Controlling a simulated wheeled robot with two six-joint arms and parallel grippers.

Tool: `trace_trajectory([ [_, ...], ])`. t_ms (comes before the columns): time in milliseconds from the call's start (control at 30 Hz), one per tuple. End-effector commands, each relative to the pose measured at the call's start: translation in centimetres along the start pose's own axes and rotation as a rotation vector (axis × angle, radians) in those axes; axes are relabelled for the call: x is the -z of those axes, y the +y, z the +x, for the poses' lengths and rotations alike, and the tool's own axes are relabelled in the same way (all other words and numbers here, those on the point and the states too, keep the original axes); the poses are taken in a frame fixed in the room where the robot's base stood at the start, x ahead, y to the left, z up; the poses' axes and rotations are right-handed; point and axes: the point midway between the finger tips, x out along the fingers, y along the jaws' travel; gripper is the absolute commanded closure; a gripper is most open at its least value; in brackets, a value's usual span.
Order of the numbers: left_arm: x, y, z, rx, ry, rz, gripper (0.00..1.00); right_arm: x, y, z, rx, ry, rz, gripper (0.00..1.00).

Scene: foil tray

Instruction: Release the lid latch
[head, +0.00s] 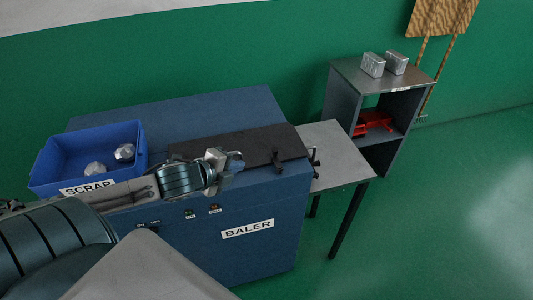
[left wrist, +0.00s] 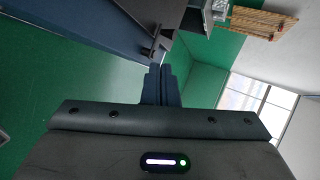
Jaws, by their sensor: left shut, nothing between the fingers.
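The blue baler (head: 255,205) stands in the middle of the head view with a dark, flat lid (head: 255,140) on top. A small black upright piece (head: 277,160), which looks like the lid's latch or handle, sits at the lid's front edge. My left gripper (head: 238,160) is shut and empty over the front part of the lid, to the left of that piece and apart from it. In the left wrist view the closed fingers (left wrist: 160,70) point towards a dark bracket-like piece (left wrist: 158,42). I cannot tell whether they touch. My right gripper is not in view.
A blue scrap bin (head: 135,160) with silvery lumps stands on the baler at left. A grey side table (head: 340,155) adjoins the baler's right, with a black fitting (head: 314,160) at the joint. A shelf (head: 345,105) with metal blocks on top stands behind. Green floor is clear at right.

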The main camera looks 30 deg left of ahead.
Motion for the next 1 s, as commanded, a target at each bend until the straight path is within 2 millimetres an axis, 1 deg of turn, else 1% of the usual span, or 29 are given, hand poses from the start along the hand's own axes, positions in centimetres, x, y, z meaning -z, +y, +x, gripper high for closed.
trace_trajectory([
  [167,-0.1,0.0,0.7,0.003,-0.005,-0.004,1.0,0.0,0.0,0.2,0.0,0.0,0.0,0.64],
  [367,0.0,0.0,2.5,0.004,-0.002,-0.009,1.0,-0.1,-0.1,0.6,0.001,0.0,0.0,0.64],
  [467,-0.1,-0.1,3.4,0.002,-0.004,-0.009,1.0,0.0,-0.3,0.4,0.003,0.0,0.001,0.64],
  [767,-0.1,-0.1,6.7,0.001,-0.002,-0.009,1.0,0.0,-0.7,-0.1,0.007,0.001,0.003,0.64],
  [1000,0.0,-0.2,10.0,0.0,0.0,-0.008,1.0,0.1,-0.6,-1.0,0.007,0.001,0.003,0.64],
])
